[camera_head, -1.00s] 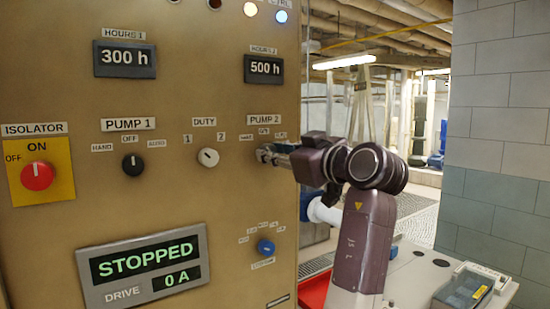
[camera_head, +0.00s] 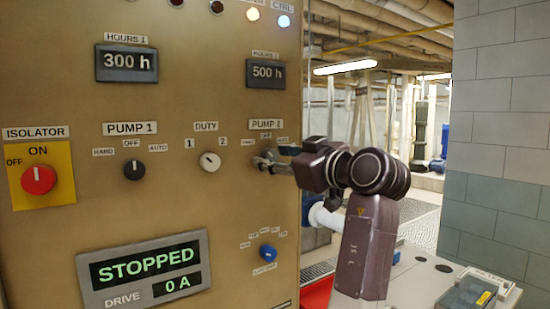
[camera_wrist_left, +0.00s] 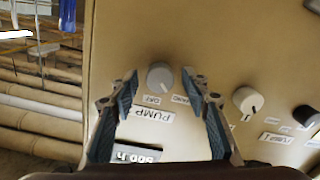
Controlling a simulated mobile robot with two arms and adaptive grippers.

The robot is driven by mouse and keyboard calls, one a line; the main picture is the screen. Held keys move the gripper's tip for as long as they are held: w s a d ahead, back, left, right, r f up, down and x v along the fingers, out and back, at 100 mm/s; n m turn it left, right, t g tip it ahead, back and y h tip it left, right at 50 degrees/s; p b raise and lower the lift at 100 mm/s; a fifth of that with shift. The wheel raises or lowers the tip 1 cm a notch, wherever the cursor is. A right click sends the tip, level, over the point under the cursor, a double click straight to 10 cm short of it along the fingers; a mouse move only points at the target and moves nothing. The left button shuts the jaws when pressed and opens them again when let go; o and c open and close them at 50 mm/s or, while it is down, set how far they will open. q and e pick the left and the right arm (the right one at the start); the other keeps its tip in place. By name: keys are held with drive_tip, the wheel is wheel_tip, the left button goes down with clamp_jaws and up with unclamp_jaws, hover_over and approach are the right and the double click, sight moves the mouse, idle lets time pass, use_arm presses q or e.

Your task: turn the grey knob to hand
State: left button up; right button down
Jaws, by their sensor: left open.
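The grey knob (camera_wrist_left: 160,76) of PUMP 2 is on the beige panel (camera_wrist_left: 150,30). In the left wrist view it appears between the two fingertips of my left gripper (camera_wrist_left: 160,73), with a gap on each side. The labels OFF and HAND beside it and the word PUMP show upside down there. In the head view my left gripper (camera_head: 268,160) is at the panel under the PUMP 2 label and largely hides the knob. The gripper is open. I cannot tell how deep the fingers reach around the knob. My right gripper is not in view.
To the left are a white DUTY knob (camera_head: 210,161), a black PUMP 1 knob (camera_head: 134,169) and a red isolator knob (camera_head: 38,180). A blue knob (camera_head: 267,252) is below. A display (camera_head: 145,268) reads STOPPED, 0 A. A lidded box (camera_head: 465,298) stands lower right.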

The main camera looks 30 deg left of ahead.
use_arm(q)
drive_tip(key=v, duration=0.7)
drive_tip(key=shift+d, duration=0.1)
idle(0.4)
